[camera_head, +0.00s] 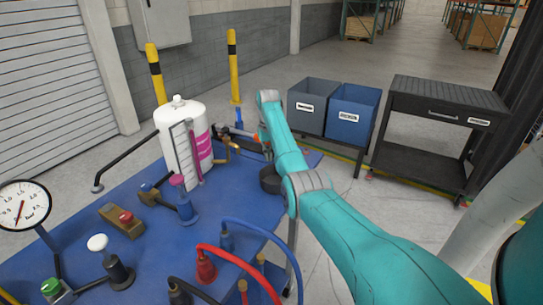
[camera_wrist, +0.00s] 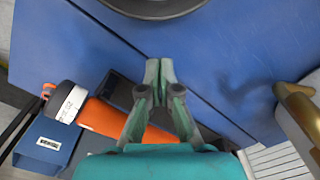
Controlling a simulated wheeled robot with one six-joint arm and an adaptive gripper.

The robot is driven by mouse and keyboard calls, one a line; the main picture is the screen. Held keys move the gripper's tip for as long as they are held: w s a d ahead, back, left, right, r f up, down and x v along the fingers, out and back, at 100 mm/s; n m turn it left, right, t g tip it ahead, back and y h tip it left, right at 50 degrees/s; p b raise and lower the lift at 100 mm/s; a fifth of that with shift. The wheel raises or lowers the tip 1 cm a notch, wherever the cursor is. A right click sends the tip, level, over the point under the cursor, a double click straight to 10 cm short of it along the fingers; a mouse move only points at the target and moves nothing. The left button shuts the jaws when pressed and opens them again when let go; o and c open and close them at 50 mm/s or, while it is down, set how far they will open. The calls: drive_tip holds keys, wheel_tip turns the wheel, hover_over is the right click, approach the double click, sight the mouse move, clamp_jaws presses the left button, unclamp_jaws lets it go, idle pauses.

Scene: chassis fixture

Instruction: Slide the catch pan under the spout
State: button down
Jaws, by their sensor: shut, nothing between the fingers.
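The catch pan (camera_head: 270,181) is a dark round pan on the blue table, partly hidden by my teal arm in the head view. In the wrist view its rim (camera_wrist: 155,14) shows at the top edge, cut off by the frame. A brass spout (camera_head: 224,142) sits low beside the white tank. A brass piece that looks like it shows at the right of the wrist view (camera_wrist: 301,108). My gripper (camera_wrist: 159,70) is shut and empty above the blue surface, with its tips pointing toward the pan and a gap in the picture between them. The pan is not under the spout.
The white tank (camera_head: 172,150) with a pink label stands on the blue table (camera_head: 150,265). An orange cylinder (camera_wrist: 102,117) lies left of my fingers. Several valves, a gauge (camera_head: 23,206) and red and blue hoses crowd the near side. Grey and blue bins (camera_head: 355,115) stand behind.

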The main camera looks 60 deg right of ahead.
wheel_tip(320, 180, up, 10)
drive_tip(key=shift+s, duration=0.15)
idle(0.3)
